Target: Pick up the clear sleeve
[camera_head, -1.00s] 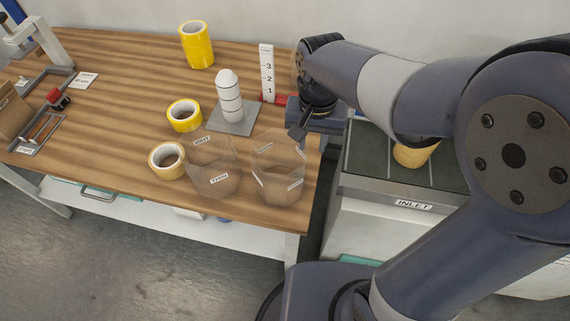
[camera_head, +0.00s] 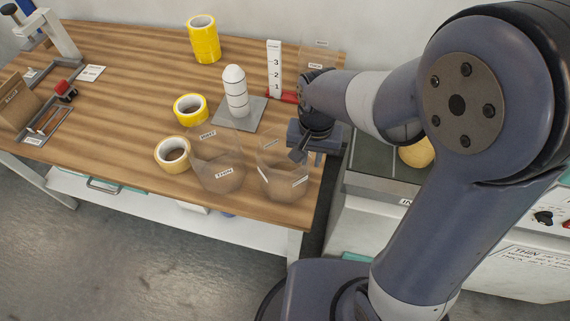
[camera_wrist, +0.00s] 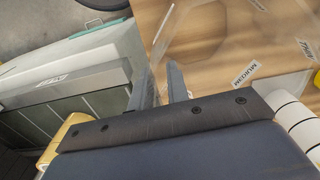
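Two clear, faceted sleeves stand side by side near the front right of the wooden bench. The left clear sleeve (camera_head: 217,160) has white labels, one reading THIN. The right clear sleeve (camera_head: 278,180) also has white labels; a sleeve labelled MEDIUM shows in the wrist view (camera_wrist: 225,50). My gripper (camera_head: 299,156) is at the upper right rim of the right sleeve. In the wrist view the fingers (camera_wrist: 160,82) are apart, with the sleeve's clear edge close to them. I cannot tell whether the wall lies between them.
Yellow tape rolls (camera_head: 204,40), (camera_head: 190,109) and a tan roll (camera_head: 172,154) are on the bench. A white stacked post (camera_head: 236,92) on a grey plate and a numbered gauge (camera_head: 274,68) stand behind. More clear material with labels shows behind my arm. The inlet machine (camera_head: 375,185) is right.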

